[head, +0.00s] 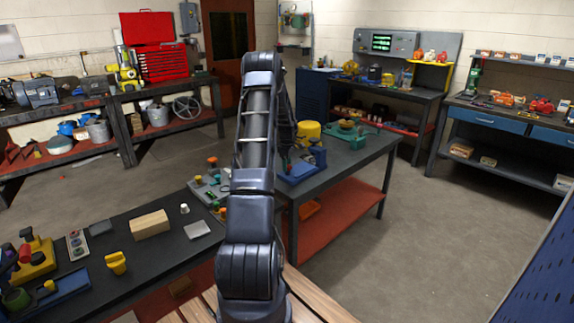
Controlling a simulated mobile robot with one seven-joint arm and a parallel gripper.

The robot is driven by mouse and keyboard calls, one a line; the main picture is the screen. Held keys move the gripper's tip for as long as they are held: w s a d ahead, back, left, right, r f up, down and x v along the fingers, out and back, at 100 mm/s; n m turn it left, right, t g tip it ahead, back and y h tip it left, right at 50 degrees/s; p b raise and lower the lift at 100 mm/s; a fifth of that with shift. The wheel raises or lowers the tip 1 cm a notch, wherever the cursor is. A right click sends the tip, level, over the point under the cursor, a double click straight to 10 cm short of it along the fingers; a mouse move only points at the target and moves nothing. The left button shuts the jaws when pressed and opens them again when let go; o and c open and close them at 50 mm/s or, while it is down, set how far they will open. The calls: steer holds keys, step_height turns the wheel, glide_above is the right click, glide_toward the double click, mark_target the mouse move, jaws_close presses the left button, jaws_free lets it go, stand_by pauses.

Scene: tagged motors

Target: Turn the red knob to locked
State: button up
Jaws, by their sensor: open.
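A small red knob-like part (25,254) shows on a yellow fixture (40,268) at the far left of the near dark bench. Its locked or unlocked setting is too small to read. A grey panel (203,193) with orange and green knobs lies at that bench's far right end, partly behind my arm. I cannot tell for certain which part is the task's red knob. My arm rises through the middle of the head view and bends down behind itself. My gripper is hidden behind the arm links, near the blue fixture (301,170) on the middle bench.
The near bench (150,268) carries a wooden block (150,224), a yellow piece (116,263) and a grey plate (197,229). The middle bench (345,168) holds a yellow cylinder (308,132) and a green device (347,134). Open floor (415,235) lies to the right.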

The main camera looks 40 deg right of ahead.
steer(key=c, duration=1)
steer(key=shift+m, duration=0.3)
steer(key=m, duration=0.4)
steer(key=shift+d+m, duration=0.1)
steer(key=shift+m, duration=0.2)
steer(key=m, duration=0.4)
steer(key=shift+d+m, duration=0.1)
steer(key=shift+m, duration=0.2)
steer(key=m, duration=0.4)
steer(key=shift+d+m, duration=0.1)
steer(key=shift+m, duration=0.2)
steer(key=shift+s+m, duration=0.1)
steer(key=shift+m, duration=2.1)
steer(key=o, duration=1)
